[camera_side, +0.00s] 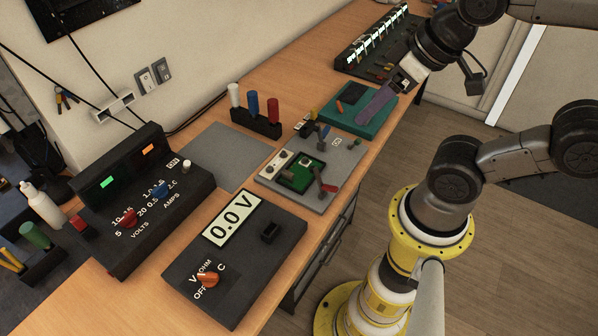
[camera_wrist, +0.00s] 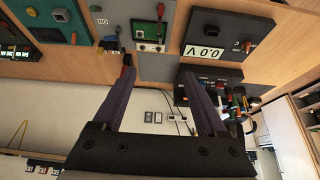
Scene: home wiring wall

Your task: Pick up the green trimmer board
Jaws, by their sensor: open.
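The green trimmer board (camera_side: 311,180) is a small green square sitting on a grey fixture plate (camera_side: 336,188) near the front edge of the bench. Dark clamp-like pieces with red tips stand around it and cover parts of it. In the wrist view the green board (camera_wrist: 147,31) shows near the top middle, beyond the fingertips. My gripper (camera_side: 366,115) is open, its purple-grey fingers angled down over a teal box behind and right of the plate. In the wrist view my gripper (camera_wrist: 157,72) has its two fingers well apart, with nothing held between them.
The teal box (camera_side: 368,128) stands under my gripper. A black meter (camera_side: 222,267) and a black power supply (camera_side: 134,219) stand left of the plate. A rack of coloured cylinders (camera_side: 256,124) stands behind. A grey mat (camera_side: 222,156) is bare. A lit rack (camera_side: 371,53) sits at the far end.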

